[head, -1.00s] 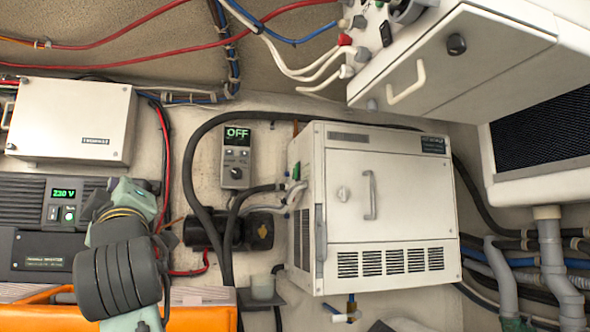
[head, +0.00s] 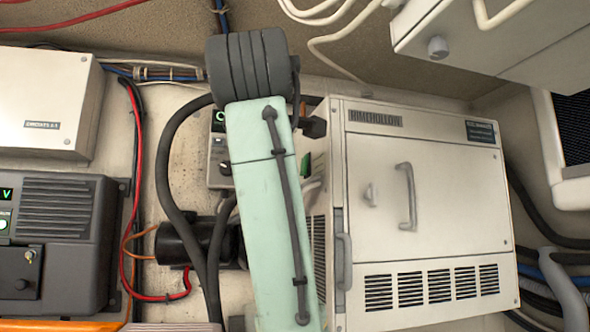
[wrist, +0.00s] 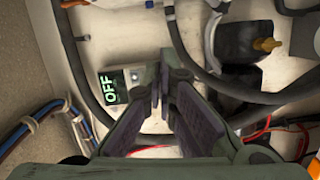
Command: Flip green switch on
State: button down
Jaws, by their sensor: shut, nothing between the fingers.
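A small green piece (head: 306,166), perhaps the green switch, sits on the left side of the white chiller box (head: 340,215), right beside my arm. A grey control panel (head: 217,165) with a green-lit display is mostly hidden behind my arm. In the wrist view its display (wrist: 112,87) reads OFF. My gripper (wrist: 162,82) is shut and empty in the wrist view, just right of that display; I cannot tell whether it touches the panel. The head view does not clearly show the gripper. No green switch is clear in the wrist view.
A dark inverter (head: 65,240) with a lit green button (head: 4,222) stands at lower left, below a white box (head: 45,105). A thick black hose (head: 172,190) and a red cable (head: 132,190) run down beside the panel. A white cabinet (head: 500,45) hangs at upper right.

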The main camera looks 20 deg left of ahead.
jog(key=shift+s+d+r, duration=0.1)
jog(key=shift+s, duration=0.05)
jog(key=w+p, duration=0.5)
jog(key=w, duration=0.6)
jog(key=shift+w+f, duration=0.4)
jog(key=shift+f, duration=0.05)
jog(key=shift+s, duration=0.15)
